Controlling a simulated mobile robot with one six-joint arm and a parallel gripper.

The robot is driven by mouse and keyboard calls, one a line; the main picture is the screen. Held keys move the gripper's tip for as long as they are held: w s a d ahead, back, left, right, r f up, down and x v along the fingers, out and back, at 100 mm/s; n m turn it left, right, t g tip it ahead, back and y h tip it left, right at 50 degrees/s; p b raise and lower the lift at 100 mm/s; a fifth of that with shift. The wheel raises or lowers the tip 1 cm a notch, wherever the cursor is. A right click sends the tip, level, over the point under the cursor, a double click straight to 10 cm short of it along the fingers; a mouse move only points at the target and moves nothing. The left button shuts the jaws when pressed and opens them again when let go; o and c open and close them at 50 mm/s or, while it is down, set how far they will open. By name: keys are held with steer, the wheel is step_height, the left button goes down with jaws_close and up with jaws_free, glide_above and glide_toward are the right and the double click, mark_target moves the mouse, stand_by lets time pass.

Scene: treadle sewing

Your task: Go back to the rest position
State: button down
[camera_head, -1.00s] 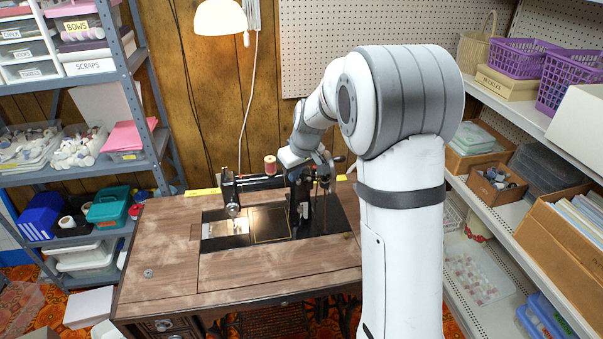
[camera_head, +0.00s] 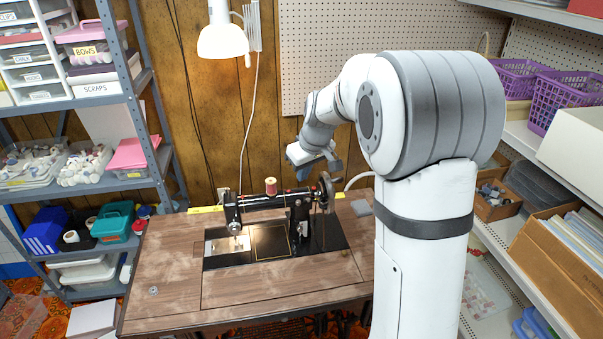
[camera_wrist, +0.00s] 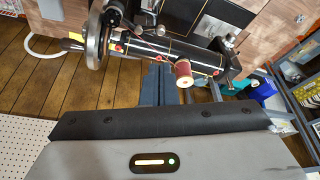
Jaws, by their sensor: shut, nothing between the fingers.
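My gripper (camera_head: 321,165) is up in the air behind and above the handwheel end of the black sewing machine (camera_head: 268,202). It is shut and empty, and it stands apart from the machine. In the wrist view the dark finger ends (camera_wrist: 158,86) show just past the edge of my wrist housing, in front of the machine. The handwheel (camera_wrist: 96,40) and a spool of reddish thread (camera_wrist: 184,74) on the machine's arm also show there. The machine sits on the wooden treadle table (camera_head: 165,240).
A white lamp (camera_head: 223,42) hangs above the machine. Shelving with bins (camera_head: 120,155) stands at the left. A shelf unit with purple baskets (camera_head: 565,100) and boxes stands at the right, close to my arm.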

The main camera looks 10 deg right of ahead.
steer(key=s+d+r+m+h, duration=0.1)
steer(key=s+m, duration=0.4)
steer(key=s, duration=2.5)
steer(key=shift+s+r+g+h, duration=0.15)
steer(key=shift+r+g+h, duration=0.15)
steer(key=shift+r, duration=0.25)
